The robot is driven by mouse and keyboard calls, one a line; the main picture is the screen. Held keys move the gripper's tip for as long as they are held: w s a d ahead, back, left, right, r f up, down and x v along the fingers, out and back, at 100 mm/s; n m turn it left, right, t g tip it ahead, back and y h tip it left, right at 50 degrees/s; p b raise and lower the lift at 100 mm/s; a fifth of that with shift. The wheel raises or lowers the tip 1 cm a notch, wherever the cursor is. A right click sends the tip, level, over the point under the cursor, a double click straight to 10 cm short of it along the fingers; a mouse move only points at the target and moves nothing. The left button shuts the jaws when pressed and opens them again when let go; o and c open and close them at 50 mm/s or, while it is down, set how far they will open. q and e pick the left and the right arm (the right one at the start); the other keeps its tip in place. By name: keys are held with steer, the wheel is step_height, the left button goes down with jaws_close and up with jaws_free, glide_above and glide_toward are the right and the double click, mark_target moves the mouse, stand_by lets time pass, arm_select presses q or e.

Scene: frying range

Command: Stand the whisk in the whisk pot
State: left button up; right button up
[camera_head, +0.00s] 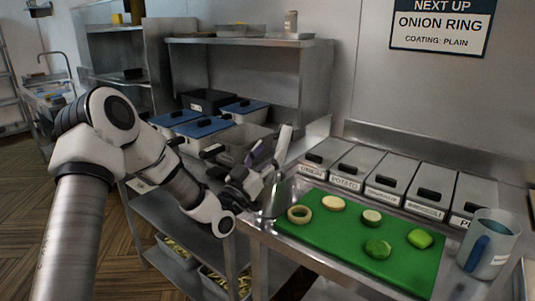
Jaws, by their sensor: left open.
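My left gripper (265,165) is open over the near left corner of the steel counter, in front of the fryer containers. I cannot make out anything held between its fingers. A shiny steel piece (277,200) stands just below the gripper at the counter's left edge; I cannot tell what it is. A grey-blue cup-like vessel (497,247) with a blue handle-like part stands upright at the right end of the counter; I cannot tell if it is the whisk pot. I cannot clearly make out a whisk. My right gripper is not in view.
A green board (340,250) carries several ring and vegetable pieces. Labelled lidded bins (390,175) line the counter behind it. Containers with blue lids (205,127) stand on the left, below a steel shelf (240,42). Wooden floor (90,240) lies open at left.

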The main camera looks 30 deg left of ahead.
arm_select(q)
steer(key=shift+s, duration=0.1)
steer(key=d+v, duration=0.1)
steer(key=v, duration=1)
steer(key=shift+s+a+f, duration=0.2)
steer(key=shift+s+a, duration=0.15)
steer(key=shift+a, duration=0.15)
